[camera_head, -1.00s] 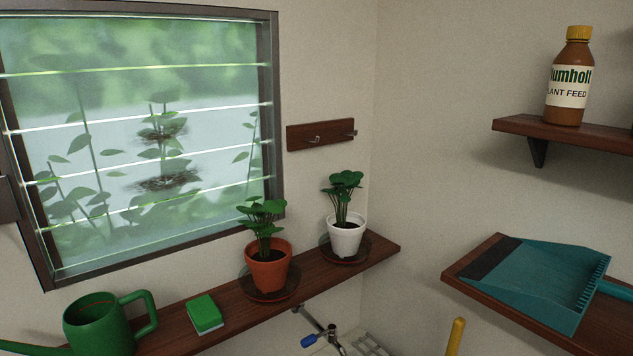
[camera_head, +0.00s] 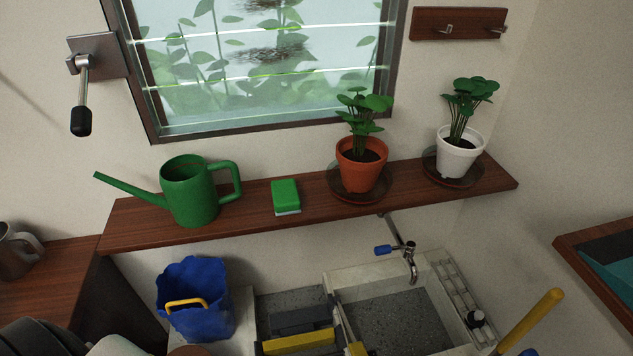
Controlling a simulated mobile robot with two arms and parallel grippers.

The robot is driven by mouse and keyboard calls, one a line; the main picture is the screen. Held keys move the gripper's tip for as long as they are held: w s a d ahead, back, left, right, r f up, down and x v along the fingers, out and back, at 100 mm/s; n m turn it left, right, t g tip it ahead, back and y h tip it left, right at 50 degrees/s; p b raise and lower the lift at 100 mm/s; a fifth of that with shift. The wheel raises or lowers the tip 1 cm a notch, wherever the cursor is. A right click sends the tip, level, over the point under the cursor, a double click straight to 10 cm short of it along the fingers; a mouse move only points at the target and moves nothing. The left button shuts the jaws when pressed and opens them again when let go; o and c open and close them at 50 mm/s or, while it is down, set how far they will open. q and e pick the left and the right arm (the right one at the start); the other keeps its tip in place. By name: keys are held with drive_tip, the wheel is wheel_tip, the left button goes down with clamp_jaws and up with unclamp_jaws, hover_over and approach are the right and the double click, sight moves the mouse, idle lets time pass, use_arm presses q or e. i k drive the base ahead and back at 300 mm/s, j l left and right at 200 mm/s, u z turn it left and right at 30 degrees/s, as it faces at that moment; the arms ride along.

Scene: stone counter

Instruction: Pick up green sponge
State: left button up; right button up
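The green sponge (camera_head: 286,195) lies flat on the dark wooden shelf (camera_head: 240,227) under the window. It is a small green block with a pale layer along its bottom edge. The green watering can (camera_head: 190,195) stands to its left, with its handle towards the sponge and a gap between them. A terracotta pot with a leafy plant (camera_head: 361,165) stands to its right on a dark saucer. Neither of my grippers can be made out in the view.
A white pot with a plant (camera_head: 460,150) stands farther right on the shelf. Below are a blue bucket (camera_head: 195,295), a stone sink (camera_head: 400,315) with a tap (camera_head: 411,262), and dark and yellow blocks (camera_head: 300,340). A window crank (camera_head: 82,100) hangs at upper left.

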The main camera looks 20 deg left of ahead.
sight(286, 200)
drive_tip(key=i+u, duration=0.15)
drive_tip(key=u, duration=0.7)
drive_tip(key=l+u, duration=0.2)
drive_tip(key=u, duration=0.2)
drive_tip(key=l+u, duration=0.15)
drive_tip(key=u, duration=0.2)
